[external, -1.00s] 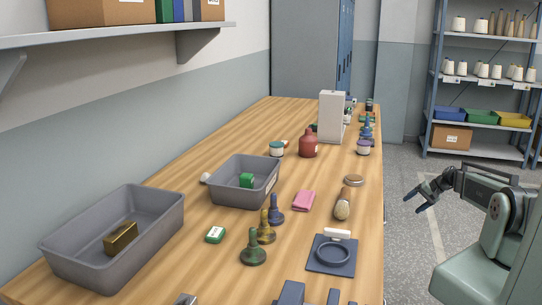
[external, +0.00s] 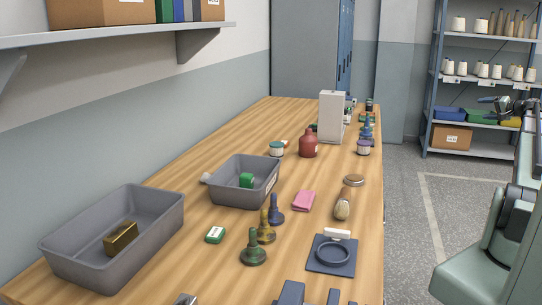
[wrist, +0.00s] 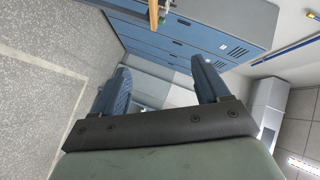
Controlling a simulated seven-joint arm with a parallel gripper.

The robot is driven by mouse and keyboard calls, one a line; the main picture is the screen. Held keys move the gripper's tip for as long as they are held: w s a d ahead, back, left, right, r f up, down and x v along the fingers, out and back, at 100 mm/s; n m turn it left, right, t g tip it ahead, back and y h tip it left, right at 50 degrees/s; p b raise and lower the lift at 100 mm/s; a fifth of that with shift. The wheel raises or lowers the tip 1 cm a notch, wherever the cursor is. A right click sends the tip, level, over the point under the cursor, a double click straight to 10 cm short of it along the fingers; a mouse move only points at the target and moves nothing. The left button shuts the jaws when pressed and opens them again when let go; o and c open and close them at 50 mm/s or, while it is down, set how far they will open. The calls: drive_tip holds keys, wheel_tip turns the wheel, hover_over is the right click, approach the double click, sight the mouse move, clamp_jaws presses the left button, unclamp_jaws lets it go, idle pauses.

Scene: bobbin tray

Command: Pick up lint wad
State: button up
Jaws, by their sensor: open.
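A small whitish lump (external: 206,178), which looks like the lint wad, lies on the table against the left side of the smaller grey tray (external: 228,197). It is small in the external view, and the wrist view does not show it. My gripper (wrist: 160,82) is open and empty in the wrist view, with blue fingers spread and lockers and wall behind them. In the external view it is at the far right edge, partly cut off, raised beyond the table's right edge and far from the lump.
The table's left rear is clear.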

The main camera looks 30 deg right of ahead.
drive_tip(key=w+r, duration=0.3)
drive_tip(key=r, duration=0.6)
drive_tip(key=w+a+r+n+g+y, duration=0.1)
drive_tip(key=w+a+r+n+y, duration=0.15)
drive_tip(key=w+a, duration=0.65)
drive_tip(key=w+a+f+n+g+y, duration=0.1)
drive_tip(key=w+a+g, duration=0.1)
drive_tip(key=w+a, duration=0.75)
drive_tip(key=w+a+g+y, duration=0.25)
drive_tip(key=w+a, duration=0.25)
drive_tip(key=a, duration=1)
drive_tip(key=w+a+f+n+g+y, duration=0.1)
drive_tip(key=w+a+g, duration=0.2)
drive_tip(key=w+a, duration=0.75)
drive_tip(key=n+g+h, duration=0.2)
drive_tip(key=g+h, duration=0.5)
hover_over(207, 178)
drive_tip(key=w+d, duration=0.1)
drive_tip(key=w, duration=0.1)
drive_tip(key=f, duration=1.9)
drive_tip(key=shift+s+d+f, duration=0.1)
drive_tip(key=shift+d+f, duration=0.1)
drive_tip(key=shift+f, duration=0.15)
drive_tip(key=shift+a+f, duration=0.15)
drive_tip(key=shift+f, duration=1.3)
drive_tip(key=shift+a+f, duration=0.15)
drive_tip(key=shift+f, duration=1.25)
